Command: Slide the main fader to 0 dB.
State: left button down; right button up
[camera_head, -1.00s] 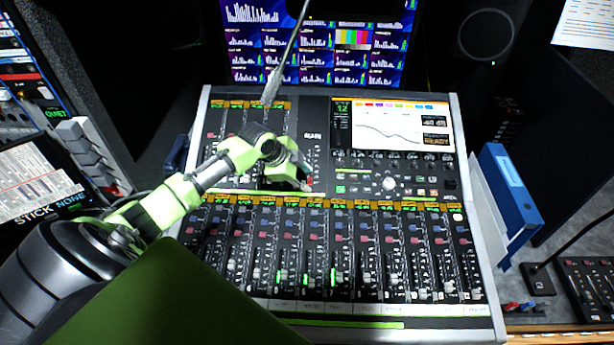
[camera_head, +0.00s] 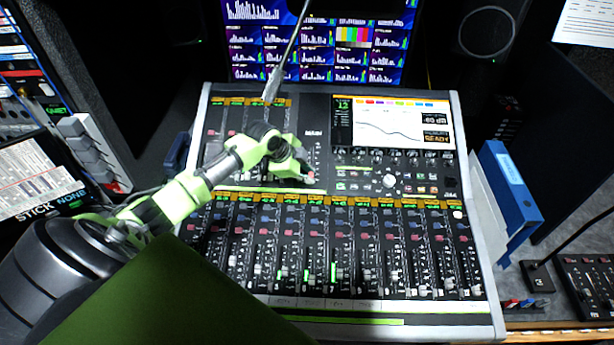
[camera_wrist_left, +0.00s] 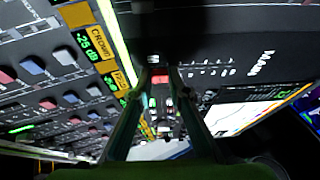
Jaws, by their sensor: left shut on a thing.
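The mixing console (camera_head: 208,100) lies ahead of me, with a strip labelled MAIN in its upper middle. My left gripper (camera_head: 309,176) is over the lower part of this strip, at the main fader. In the left wrist view my two fingers (camera_wrist_left: 159,76) reach down on either side of the main fader's small cap (camera_wrist_left: 159,79) and are shut on it. In the head view the gripper mostly covers the cap. The dB scale marks are too small to read. My right gripper is not in view.
A row of channel faders (camera_head: 335,270) runs along the console's front. The console screen (camera_head: 390,125) is at the upper right. A thin microphone gooseneck (camera_head: 287,55) rises behind my gripper. A blue binder (camera_head: 512,195) stands at the right.

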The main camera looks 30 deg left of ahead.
aim_at(313, 158)
pick_arm(q)
jog(key=w+a, duration=0.1)
jog(key=w+r+b, duration=0.1)
jog(key=w, duration=0.1)
jog(key=w+a+r+b, duration=0.1)
jog(key=shift+w+a, duration=0.2)
jog(key=shift+a, duration=0.15)
jog(key=shift+w+a+r, duration=0.2)
jog(key=shift+w, duration=0.15)
jog(key=c, duration=1.9)
grip_release()
jog(key=shift+r, duration=0.1)
jog(key=v, duration=1.1)
jog(key=shift+s+r, duration=0.25)
jog(key=shift+r, duration=0.1)
